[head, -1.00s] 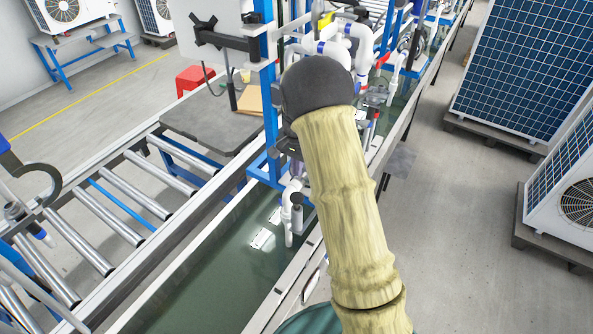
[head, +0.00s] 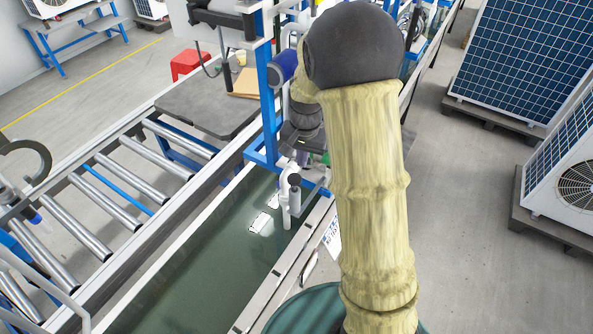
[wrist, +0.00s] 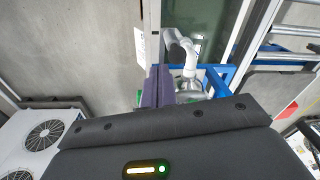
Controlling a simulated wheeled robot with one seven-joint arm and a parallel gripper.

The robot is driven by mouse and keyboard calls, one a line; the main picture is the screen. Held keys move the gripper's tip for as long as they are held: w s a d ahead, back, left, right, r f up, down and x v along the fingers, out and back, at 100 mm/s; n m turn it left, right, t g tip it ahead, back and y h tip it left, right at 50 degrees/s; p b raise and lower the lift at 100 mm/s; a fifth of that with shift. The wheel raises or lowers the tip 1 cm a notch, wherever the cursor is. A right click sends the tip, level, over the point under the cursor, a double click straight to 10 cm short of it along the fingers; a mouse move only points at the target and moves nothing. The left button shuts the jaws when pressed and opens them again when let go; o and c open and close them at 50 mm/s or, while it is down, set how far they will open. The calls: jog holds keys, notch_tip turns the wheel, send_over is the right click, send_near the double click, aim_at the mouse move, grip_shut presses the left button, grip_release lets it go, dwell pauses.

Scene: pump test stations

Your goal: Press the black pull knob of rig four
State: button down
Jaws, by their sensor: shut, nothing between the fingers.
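My gripper (wrist: 156,88) shows in the wrist view as two dark purple fingers held together with nothing between them. The rig has a white bent pipe (head: 285,198) over the green water channel, and the same pipe shows just ahead of my fingers in the wrist view (wrist: 190,62). A small dark cylinder (head: 294,181) sits beside the pipe top; I cannot tell whether it is the black pull knob. In the head view my arm hides much of the rig, and my fingertips are not clear. I see no contact between fingers and rig.
A blue frame post (head: 268,100) stands just left of my arm. The water channel (head: 190,280) and roller conveyor (head: 110,190) lie to the left. White fan units (head: 565,180) on pallets stand right, with clear grey floor between.

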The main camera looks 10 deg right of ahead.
jog(key=s+r+n+t+b, duration=0.1)
jog(key=s+n, duration=0.5)
jog(key=s, duration=1.1)
jog(key=shift+s+a+r+t+b, duration=0.15)
jog(key=shift+a+t+b, duration=0.2)
jog(key=shift+b, duration=0.25)
